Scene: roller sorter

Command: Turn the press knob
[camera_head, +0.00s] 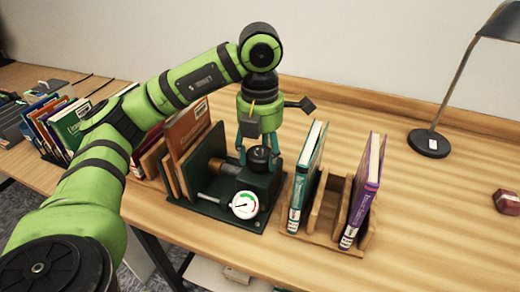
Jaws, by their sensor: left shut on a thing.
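The press (238,216) is a dark green machine on the wooden table, with a horizontal screw or rod and a round white gauge (244,205) at its front. Its black round knob (258,159) sits on top of the block at the back right. My left gripper (258,158) points down over it, with its two teal fingers on either side of the knob, shut on it. The fingers hide part of the knob's sides. My right gripper is out of view.
A wooden rack (322,228) with a teal book (307,175) and a purple book (365,185) stands close on the right. Brown books (188,128) stand left of the press. A black lamp (429,143) and a dark red box (507,202) are farther right. The table between is clear.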

